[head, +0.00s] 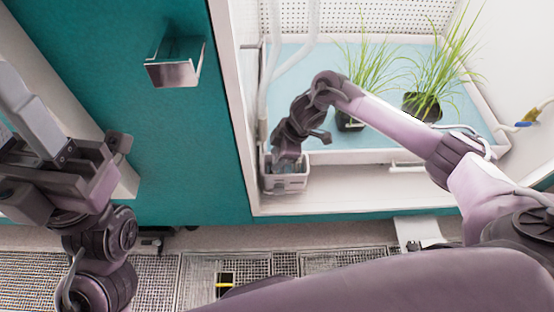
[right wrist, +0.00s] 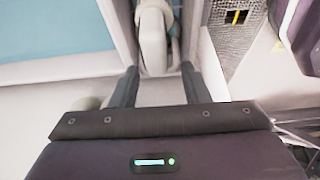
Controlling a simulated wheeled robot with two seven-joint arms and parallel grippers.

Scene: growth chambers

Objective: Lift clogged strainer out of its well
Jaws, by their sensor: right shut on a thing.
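A small pale slotted box (head: 287,182) sits at the near left corner of the tray in the chamber. I take it for the strainer and its well; I cannot tell where one ends and the other begins. My right gripper (head: 284,160) reaches down into its top from above and is shut on the strainer, mostly hidden by the gripper. In the right wrist view the fingers (right wrist: 160,88) stand apart with a pale surface between them. My left gripper (head: 112,158) is at the left, away from the box; its jaw state is unclear.
A blue-lined white tray (head: 385,150) holds grass plants in dark pots (head: 422,107). White hoses (head: 270,75) hang at the chamber's left side, close to my right gripper. A teal door (head: 190,130) with a metal handle (head: 173,72) stands at left. Grating (head: 205,270) covers the floor.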

